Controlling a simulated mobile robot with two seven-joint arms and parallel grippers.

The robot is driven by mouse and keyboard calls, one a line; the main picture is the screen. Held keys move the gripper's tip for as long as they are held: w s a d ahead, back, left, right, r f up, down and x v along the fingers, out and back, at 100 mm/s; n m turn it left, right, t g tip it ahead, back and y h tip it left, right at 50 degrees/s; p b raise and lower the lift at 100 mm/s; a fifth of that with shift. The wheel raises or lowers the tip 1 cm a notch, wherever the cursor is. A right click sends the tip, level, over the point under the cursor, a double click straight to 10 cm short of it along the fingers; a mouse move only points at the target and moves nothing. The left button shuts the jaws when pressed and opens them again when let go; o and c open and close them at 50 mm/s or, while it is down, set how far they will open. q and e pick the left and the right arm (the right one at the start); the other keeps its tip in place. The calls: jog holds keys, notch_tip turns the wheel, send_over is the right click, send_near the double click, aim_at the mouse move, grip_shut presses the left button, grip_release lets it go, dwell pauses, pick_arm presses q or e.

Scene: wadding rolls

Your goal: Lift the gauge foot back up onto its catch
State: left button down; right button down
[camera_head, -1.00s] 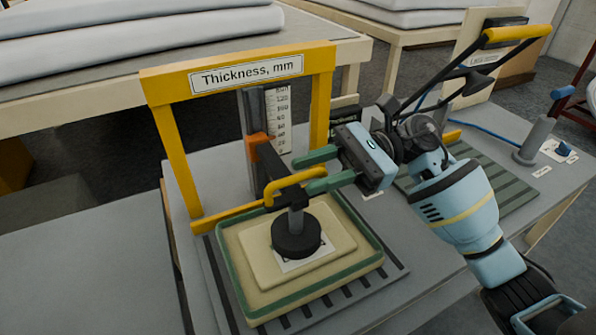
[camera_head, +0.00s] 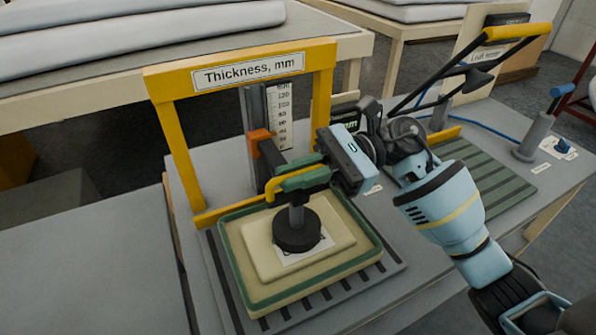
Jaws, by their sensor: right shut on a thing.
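The thickness gauge is a yellow frame (camera_head: 170,140) with a scale (camera_head: 279,115) and an orange pointer (camera_head: 260,138) on its column. The gauge foot (camera_head: 297,232) is a dark round disc on a short stem, resting on a pale wadding piece in a green-rimmed tray (camera_head: 237,290). A yellow handle (camera_head: 272,190) sits above the foot. My right gripper (camera_head: 300,177), with green fingers, is shut on this handle from the right. The catch cannot be made out. My left gripper is not in view.
A slatted green mat (camera_head: 485,180) and a grey post with a blue top (camera_head: 535,135) lie to the right. The grey table on the left (camera_head: 90,260) is clear.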

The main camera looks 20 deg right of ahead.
jog(key=shift+r, duration=0.1)
